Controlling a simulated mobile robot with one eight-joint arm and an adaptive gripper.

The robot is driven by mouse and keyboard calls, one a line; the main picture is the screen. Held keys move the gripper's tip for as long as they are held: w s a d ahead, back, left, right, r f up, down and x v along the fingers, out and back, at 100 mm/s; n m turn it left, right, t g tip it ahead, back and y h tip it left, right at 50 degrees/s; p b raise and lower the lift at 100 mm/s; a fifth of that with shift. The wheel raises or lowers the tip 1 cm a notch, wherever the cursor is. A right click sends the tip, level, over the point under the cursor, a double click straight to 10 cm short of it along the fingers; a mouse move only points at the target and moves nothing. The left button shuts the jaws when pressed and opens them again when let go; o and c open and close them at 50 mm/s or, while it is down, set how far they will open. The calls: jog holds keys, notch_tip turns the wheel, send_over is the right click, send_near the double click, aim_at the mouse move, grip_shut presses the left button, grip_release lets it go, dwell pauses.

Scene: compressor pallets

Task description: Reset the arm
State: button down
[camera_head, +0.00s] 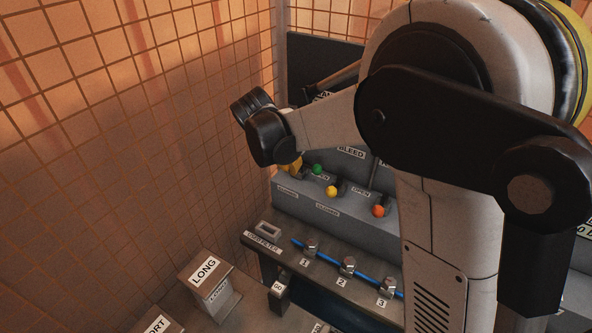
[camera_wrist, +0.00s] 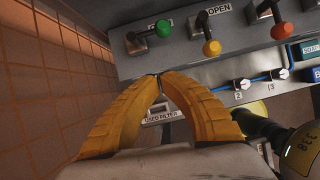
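My gripper (camera_wrist: 160,76) shows in the wrist view as two curved yellow fingers. Their tips meet, and nothing shows between them. In the head view, my arm reaches left across the panel. A small yellow part of the gripper (camera_head: 292,165) shows just below the black wrist joint, and the rest is hidden. In the wrist view, the fingertips appear in front of the grey console, above the used filter slot (camera_wrist: 163,113) in the picture. I cannot tell whether they touch the console.
The console has a green knob (camera_head: 318,169), a yellow knob (camera_head: 331,192) and an orange knob (camera_head: 378,211). Below them runs a blue pipe (camera_head: 326,258) with numbered fittings. A block labelled LONG (camera_head: 205,275) stands at lower left. A tiled wall (camera_head: 130,130) bounds the left side.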

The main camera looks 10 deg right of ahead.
jog(key=s+d+r+m+t+y+b, duration=0.1)
jog(key=s+d+r+m, duration=0.15)
jog(key=s+m, duration=0.45)
jog(key=s+d+r+m+t+y+b, duration=0.1)
jog(key=s+d+r+m, duration=0.1)
jog(key=s+r+m, duration=0.35)
jog(key=s+f+m+t+y+b, duration=0.1)
jog(key=s+f+m+y, duration=0.1)
jog(key=s+m, duration=1.1)
jog(key=shift+d+f+t, duration=0.25)
jog(key=shift+f+t, duration=0.15)
jog(key=shift+f, duration=0.5)
jog(key=shift+m, duration=0.25)
